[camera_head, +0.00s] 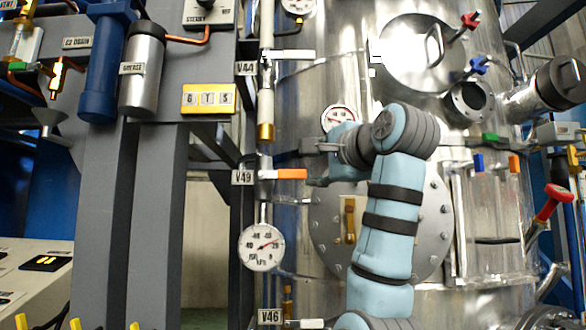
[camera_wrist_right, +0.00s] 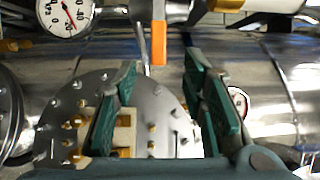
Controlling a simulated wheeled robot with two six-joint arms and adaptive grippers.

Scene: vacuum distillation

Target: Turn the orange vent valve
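The orange vent valve handle (camera_head: 291,174) lies horizontal beside the V49 label (camera_head: 243,177), on the vertical pipe in front of the steel vessel. My right gripper (camera_head: 314,164) is just to the right of the handle's free end, its fingers pointing left. In the right wrist view, the orange handle (camera_wrist_right: 158,42) lies straight ahead, lined up with the gap between the green-padded fingers of the right gripper (camera_wrist_right: 159,68). The gripper is open and empty. I cannot tell whether the handle's end is between the fingertips. My left gripper is not in view.
A round pressure gauge (camera_head: 262,247) hangs below the valve. A white handle (camera_head: 290,55) marked V44 is above, and V46 (camera_head: 271,316) is below. The steel vessel (camera_head: 300,110) with its bolted round cover (camera_head: 435,230) stands close behind my right arm.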

